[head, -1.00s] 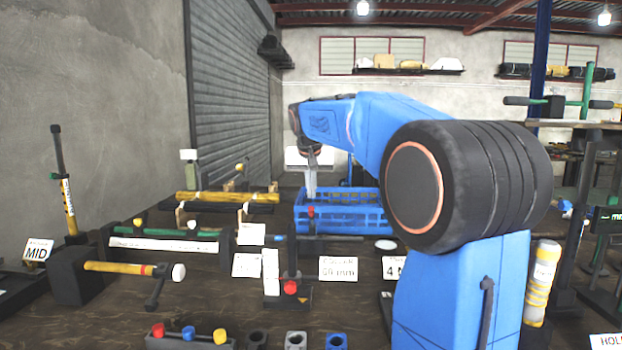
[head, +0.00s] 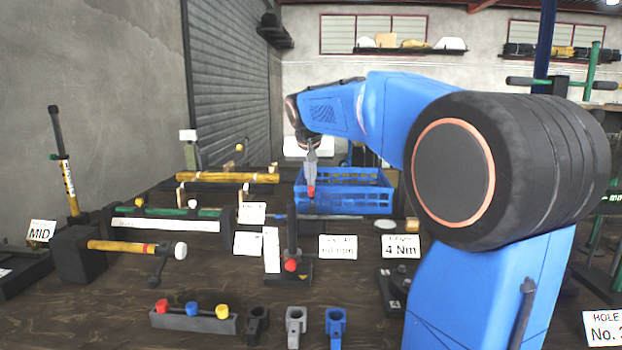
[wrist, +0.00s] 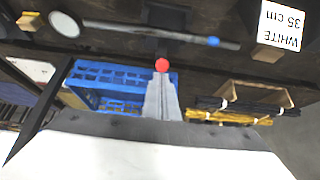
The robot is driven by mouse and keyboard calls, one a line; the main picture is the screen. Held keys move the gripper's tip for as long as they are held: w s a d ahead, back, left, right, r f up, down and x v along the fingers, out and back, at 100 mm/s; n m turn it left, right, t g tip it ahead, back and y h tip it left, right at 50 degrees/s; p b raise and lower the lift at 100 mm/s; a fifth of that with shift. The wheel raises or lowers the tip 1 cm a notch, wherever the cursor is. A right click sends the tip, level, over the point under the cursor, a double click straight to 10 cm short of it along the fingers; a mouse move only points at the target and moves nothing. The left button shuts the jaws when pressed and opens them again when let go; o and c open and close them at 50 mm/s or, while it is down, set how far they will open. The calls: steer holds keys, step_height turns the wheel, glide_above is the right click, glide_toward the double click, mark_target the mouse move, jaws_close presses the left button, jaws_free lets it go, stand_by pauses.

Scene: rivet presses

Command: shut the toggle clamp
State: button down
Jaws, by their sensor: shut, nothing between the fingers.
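My gripper (head: 311,180) is shut and empty, pointing down in front of the blue crate. A red ball knob (head: 311,190) sits right at its fingertips. In the wrist view the knob (wrist: 162,65) shows just past the tips of the closed fingers (wrist: 161,80), with a dark piece (wrist: 163,46) behind it. It looks like the handle end of the toggle clamp, but I cannot make out the clamp's body. I cannot tell whether the fingers touch the knob. Nearer stands a black upright post (head: 292,235) on a flat base, with another red ball (head: 291,265) low on it.
The blue crate (head: 375,208) stands behind and right of my gripper. A rod with a blue end (wrist: 214,42) lies nearby. Label cards, a white disc (head: 385,225), a yellow-handled hammer (head: 120,247) and a rack of coloured knobs (head: 195,322) crowd the bench.

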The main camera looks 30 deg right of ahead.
mark_target(311, 189)
steer(key=shift+s+a+f+t+h, duration=0.35)
steer(key=shift+s+f+t+h, duration=0.1)
steer(key=shift+s+t, duration=0.1)
steer(key=shift+s+a+f+t+h, duration=0.35)
steer(key=shift+s+f+t, duration=0.1)
steer(key=shift+s+t, duration=0.1)
step_height(311, 189, down, 6)
steer(key=s+a, duration=0.1)
steer(key=s, duration=0.1)
steer(key=shift+s+a, duration=0.25)
steer(key=shift+a, duration=0.05)
step_height(311, 189, up, 6)
steer(key=s+a+r, duration=0.2)
steer(key=s+a, duration=0.3)
steer(key=s, duration=0.2)
steer(key=shift+s+a, duration=0.15)
steer(key=shift+s, duration=0.2)
